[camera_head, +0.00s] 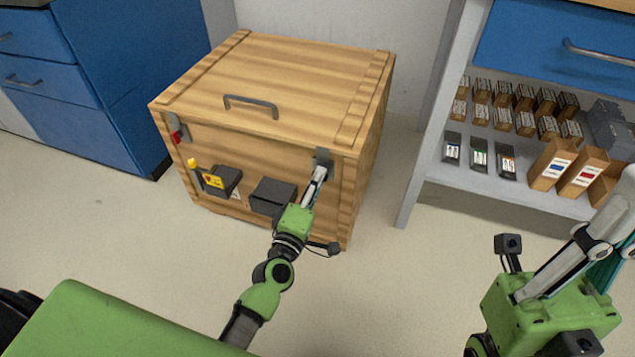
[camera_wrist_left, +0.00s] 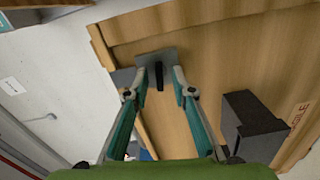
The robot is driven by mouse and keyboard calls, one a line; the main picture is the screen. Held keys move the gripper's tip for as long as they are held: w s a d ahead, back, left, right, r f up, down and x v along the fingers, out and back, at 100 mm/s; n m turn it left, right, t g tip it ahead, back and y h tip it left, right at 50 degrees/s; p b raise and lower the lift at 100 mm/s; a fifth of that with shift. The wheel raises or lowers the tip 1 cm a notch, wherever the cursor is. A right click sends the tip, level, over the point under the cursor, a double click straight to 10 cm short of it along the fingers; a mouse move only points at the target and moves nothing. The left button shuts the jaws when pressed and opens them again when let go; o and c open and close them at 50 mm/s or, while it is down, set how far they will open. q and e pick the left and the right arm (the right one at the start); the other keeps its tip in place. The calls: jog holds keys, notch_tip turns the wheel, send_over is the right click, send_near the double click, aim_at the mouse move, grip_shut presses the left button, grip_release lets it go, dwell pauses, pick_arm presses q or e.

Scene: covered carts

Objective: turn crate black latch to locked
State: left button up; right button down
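The wooden crate (camera_head: 290,75) stands on the floor with its lid closed. The black latch (camera_wrist_left: 159,75) hangs from a grey metal plate (camera_wrist_left: 158,57) at the upper corner of the crate's front. It points roughly downward in the left wrist view. My left gripper (camera_wrist_left: 161,76) is open, with one finger on each side of the latch. Contact cannot be told. In the head view my left gripper (camera_head: 319,173) hides most of the latch below its grey plate (camera_head: 323,155). My right gripper (camera_head: 615,215) is at the right edge, away from the crate, its fingertips partly cut off.
A red latch (camera_head: 176,134) sits at the crate's other front corner. Dark boxes (camera_head: 271,196) project from the crate front, beside my left gripper. A shelf (camera_head: 505,190) with small boxes stands right, a blue cabinet (camera_head: 110,75) left. The floor between is clear.

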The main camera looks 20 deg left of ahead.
pick_arm(q)
jog(key=shift+w, duration=0.25)
grip_shut()
